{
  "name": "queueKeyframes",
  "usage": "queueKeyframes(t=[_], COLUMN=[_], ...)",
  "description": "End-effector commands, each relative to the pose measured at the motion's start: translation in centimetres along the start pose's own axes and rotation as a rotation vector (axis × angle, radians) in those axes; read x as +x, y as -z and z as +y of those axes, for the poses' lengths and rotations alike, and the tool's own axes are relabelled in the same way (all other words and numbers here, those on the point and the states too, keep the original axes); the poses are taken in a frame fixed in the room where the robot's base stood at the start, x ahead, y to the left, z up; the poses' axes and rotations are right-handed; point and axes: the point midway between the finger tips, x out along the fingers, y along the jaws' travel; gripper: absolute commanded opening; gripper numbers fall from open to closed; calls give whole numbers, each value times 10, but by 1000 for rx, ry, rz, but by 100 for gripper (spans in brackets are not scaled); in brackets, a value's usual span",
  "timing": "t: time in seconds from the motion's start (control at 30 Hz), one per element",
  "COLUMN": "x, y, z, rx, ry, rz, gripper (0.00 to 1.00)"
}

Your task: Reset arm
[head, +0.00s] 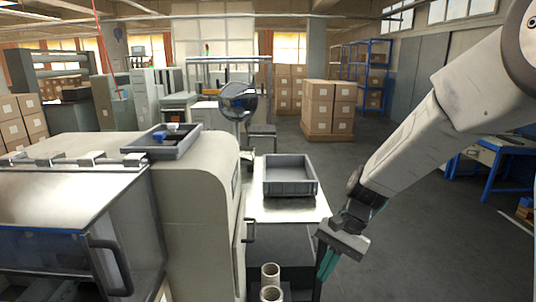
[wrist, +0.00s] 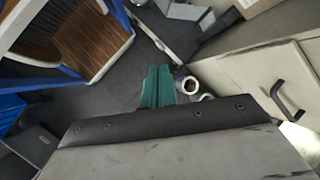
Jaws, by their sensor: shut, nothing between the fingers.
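My arm reaches down from the top right in the head view. My gripper (head: 327,264) points downward, right of the dark stand beside the white machine. Its teal fingers are together with nothing between them; they also show in the wrist view (wrist: 157,87). Two pale hollow rolls (head: 270,272) stand upright left of the gripper, apart from it. They show just right of the fingers in the wrist view (wrist: 190,85).
A grey open tray (head: 290,188) sits on the light table behind the gripper. The white machine (head: 195,190) with door handles fills the left, with another tray (head: 160,147) on top. Stacked boxes (head: 328,105) stand further back.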

Motion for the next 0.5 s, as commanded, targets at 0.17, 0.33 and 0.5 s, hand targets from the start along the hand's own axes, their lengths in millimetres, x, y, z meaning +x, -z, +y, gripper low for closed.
queueKeyframes(t=[0.17, 0.33, 0.5], x=[-40, -67, -85], y=[-53, -94, -129], z=[53, 102, 148], rx=[-224, -385, -498], ry=[-109, -213, -305], rz=[86, 172, 270], gripper=[0, 0, 0])
